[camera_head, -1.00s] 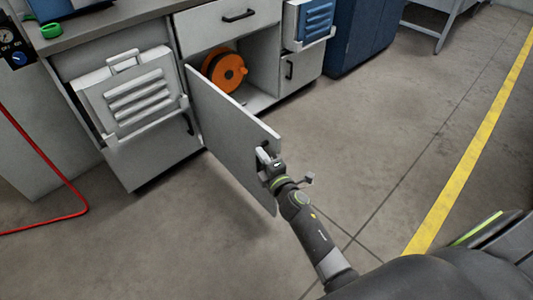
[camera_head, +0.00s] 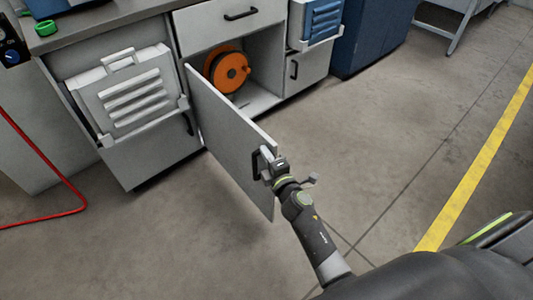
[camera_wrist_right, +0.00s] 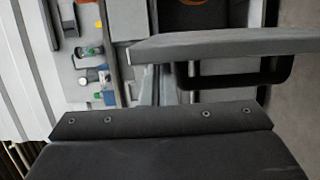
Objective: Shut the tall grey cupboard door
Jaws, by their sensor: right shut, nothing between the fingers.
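The grey cupboard door (camera_head: 228,140) stands wide open, swung out from the cupboard under the bench. Its black handle (camera_head: 256,163) is on the outer face near the free edge. In the right wrist view the door's edge (camera_wrist_right: 225,43) crosses the upper right, with the handle (camera_wrist_right: 283,72) below it. My right gripper (camera_head: 268,158) is shut and empty, close beside the handle at the door's outer face; I cannot tell whether it touches. My left gripper is out of view.
An orange reel (camera_head: 227,70) sits inside the open cupboard. A drawer (camera_head: 215,25) is above it. A grey louvred panel (camera_head: 125,95) hangs on the left. A blue cabinet (camera_head: 368,35) stands at the right. A red hose (camera_head: 50,170) lies at the left. The floor right of the door is clear.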

